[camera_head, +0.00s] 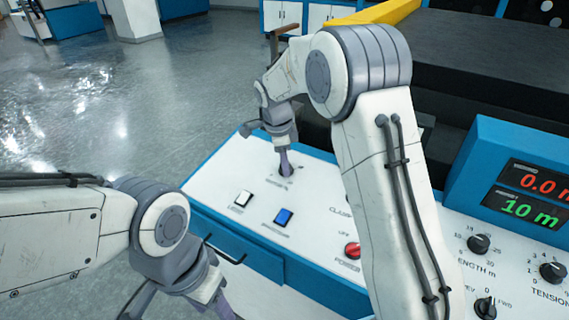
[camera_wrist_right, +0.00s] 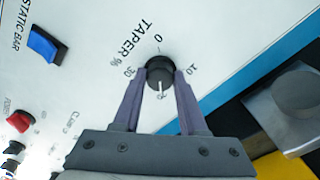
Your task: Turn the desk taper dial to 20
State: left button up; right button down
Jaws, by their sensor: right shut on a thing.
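The taper dial (camera_wrist_right: 159,70) is a round black knob on the white desk panel, labelled TAPER %. Around it, 0 is at the top, 10 at the right and 30 at the left in the right wrist view. Its white pointer line points down, away from the 0, toward a mark largely hidden between the fingers. My right gripper (camera_head: 285,170) is shut on the dial, with one purple finger on each side of it (camera_wrist_right: 160,84). In the head view the gripper covers the dial. My left gripper (camera_head: 190,302) is partly cut off at the bottom edge, apart from the panel.
A white button (camera_head: 243,198), a blue static bar switch (camera_head: 283,216) and a red power button (camera_head: 352,250) sit on the panel. At right are a length knob (camera_head: 479,244), a tension knob (camera_head: 553,271) and a display (camera_head: 527,195) reading 0.0 and 10 m.

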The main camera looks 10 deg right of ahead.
dwell(0.5)
jog(key=shift+c, duration=2.2)
grip_release()
jog(key=shift+r, duration=0.1)
notch_tip(320, 180, up, 10)
jog(key=s+a, duration=0.1)
jog(key=shift+a, duration=0.25)
jog(key=shift+s+r, duration=0.1)
jog(key=shift+s, duration=0.05)
